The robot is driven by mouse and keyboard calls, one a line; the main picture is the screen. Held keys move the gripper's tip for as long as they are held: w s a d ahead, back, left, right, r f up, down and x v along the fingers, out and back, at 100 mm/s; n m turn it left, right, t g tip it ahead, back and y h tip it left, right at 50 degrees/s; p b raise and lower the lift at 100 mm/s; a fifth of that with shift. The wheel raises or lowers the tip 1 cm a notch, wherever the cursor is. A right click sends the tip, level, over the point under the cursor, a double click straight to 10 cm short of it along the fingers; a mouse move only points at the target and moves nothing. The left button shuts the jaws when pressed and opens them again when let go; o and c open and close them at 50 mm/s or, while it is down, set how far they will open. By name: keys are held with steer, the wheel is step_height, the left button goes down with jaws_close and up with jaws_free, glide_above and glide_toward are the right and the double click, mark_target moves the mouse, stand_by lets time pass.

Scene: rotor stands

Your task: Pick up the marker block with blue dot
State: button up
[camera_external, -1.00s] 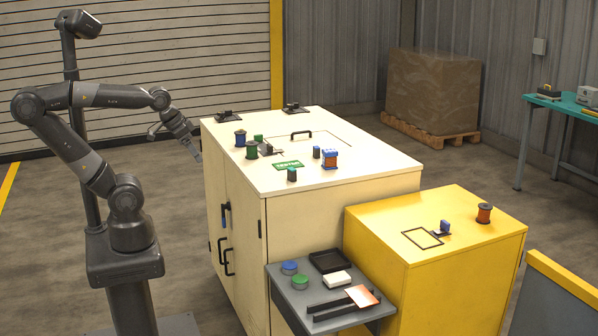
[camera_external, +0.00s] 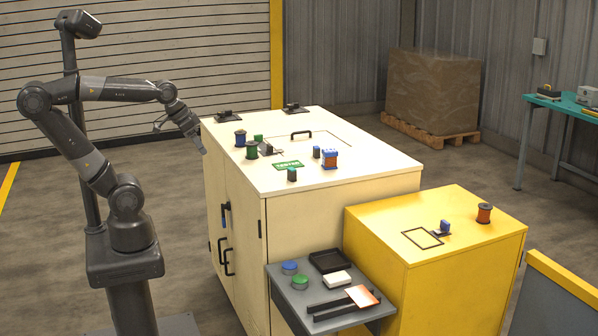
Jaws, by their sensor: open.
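Small dark blocks stand on the cream cabinet top (camera_external: 376,163). One block with a blue top (camera_external: 317,152) stands near the middle right, left of an orange-and-blue spool (camera_external: 329,159). Another block (camera_external: 292,174) with a greenish top stands nearer the front edge, and a green-topped one (camera_external: 258,139) is farther back. A blue dot is too small to make out on any of them.
Blue (camera_external: 240,138) and green (camera_external: 252,150) spools and a dark grey fixture (camera_external: 267,147) stand between my gripper and the blue-topped block. A green sign (camera_external: 288,165) lies in front. A yellow cabinet (camera_external: 470,255) and grey side shelf (camera_external: 290,300) are at right.

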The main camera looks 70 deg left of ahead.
steer(key=w+a+r, duration=0.3)
steer(key=w+a, duration=0.1)
steer(key=w, duration=0.3)
steer(key=w+a+r, duration=0.4)
steer(key=w+a, duration=0.1)
steer(key=w, duration=0.1)
steer(key=w+a+g, duration=0.1)
steer(key=w+a, duration=1)
steer(key=a, duration=0.4)
steer(key=a+f, duration=0.4)
steer(key=a, duration=0.7)
steer(key=w+a+f, duration=0.1)
steer(key=a+f, duration=0.3)
steer(key=a, duration=0.7)
steer(key=a+f, duration=0.5)
steer(key=a, duration=0.6)
steer(key=shift+m, duration=0.3)
steer(key=x, duration=0.6)
steer(key=w+x, duration=0.1)
steer(key=x, duration=0.2)
steer(key=shift+d+f, duration=0.1)
steer(key=shift+d, duration=0.25)
steer(key=c, duration=1.1)
steer(key=shift+o, duration=0.2)
